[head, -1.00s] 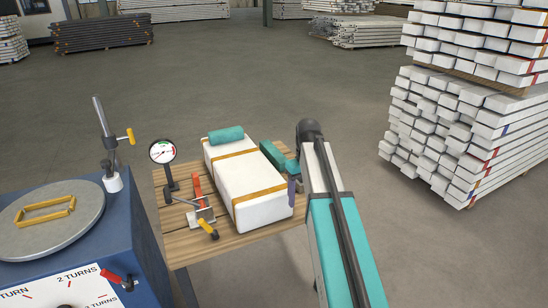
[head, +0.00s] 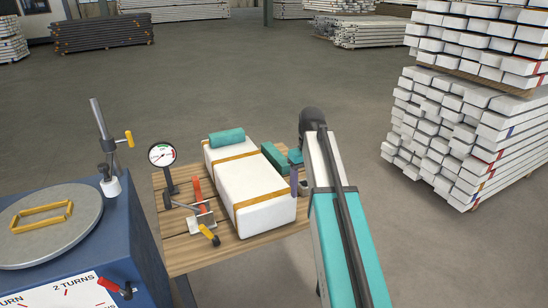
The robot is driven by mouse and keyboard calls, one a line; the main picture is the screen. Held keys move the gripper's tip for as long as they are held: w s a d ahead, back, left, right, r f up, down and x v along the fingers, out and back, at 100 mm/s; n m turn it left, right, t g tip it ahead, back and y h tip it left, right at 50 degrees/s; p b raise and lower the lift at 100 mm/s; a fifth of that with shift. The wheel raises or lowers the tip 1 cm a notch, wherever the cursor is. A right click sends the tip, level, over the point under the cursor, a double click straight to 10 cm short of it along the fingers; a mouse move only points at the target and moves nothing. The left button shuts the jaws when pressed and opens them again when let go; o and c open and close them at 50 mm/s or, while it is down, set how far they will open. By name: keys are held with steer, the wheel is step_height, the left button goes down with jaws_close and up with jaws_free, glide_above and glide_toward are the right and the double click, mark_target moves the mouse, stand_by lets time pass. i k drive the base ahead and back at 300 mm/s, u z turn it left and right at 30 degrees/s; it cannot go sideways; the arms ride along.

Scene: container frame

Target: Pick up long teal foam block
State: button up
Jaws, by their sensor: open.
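A dark teal block (head: 273,156) lies along the right side of the long white wrapped block (head: 245,187), at the back right of the wooden table. A shorter, rounded teal piece (head: 227,138) rests on top of the white block at its far end. My gripper (head: 297,188) is open over the table's right side, just right of the dark teal block's near end and apart from the white block. My arm partly hides the fingers. I cannot tell whether they touch the teal block.
A dial gauge (head: 162,155) and a red-handled clamp (head: 201,212) with a yellow tip stand on the table's left. A blue machine (head: 130,240) with a round plate is left of the table. Stacked white beams (head: 455,130) stand to the right; floor between is clear.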

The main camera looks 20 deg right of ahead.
mark_target(279, 160)
steer(key=i, duration=1.4)
